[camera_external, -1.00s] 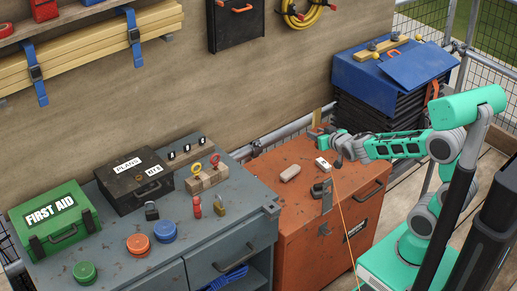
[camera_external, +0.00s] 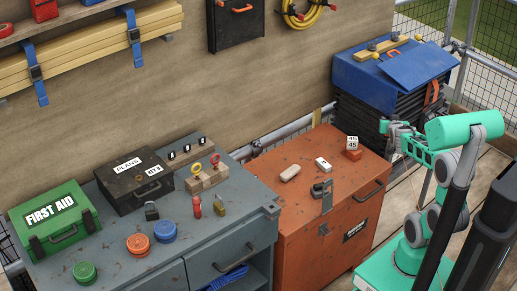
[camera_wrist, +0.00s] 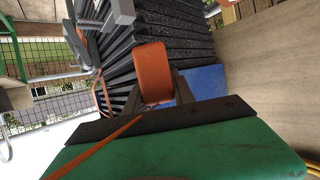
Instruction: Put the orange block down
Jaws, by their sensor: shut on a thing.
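My gripper (camera_wrist: 157,97) is shut on an orange block (camera_wrist: 153,70), which sits between the two dark fingers in the wrist view. In the outside view my gripper (camera_external: 388,127) is in the air right of the orange chest (camera_external: 300,205), in front of the dark stacked sheets. I cannot make out the held block there. Another small orange-red block (camera_external: 353,155) with a white piece marked 45 on it stands on the chest's back right part.
The chest top also carries a white block (camera_external: 323,163), a beige block (camera_external: 290,173) and a black latch piece (camera_external: 318,190). The grey workbench (camera_external: 190,260) at left is crowded. Dark sheets (camera_external: 365,115) under a blue cover (camera_external: 415,65) stand behind my gripper.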

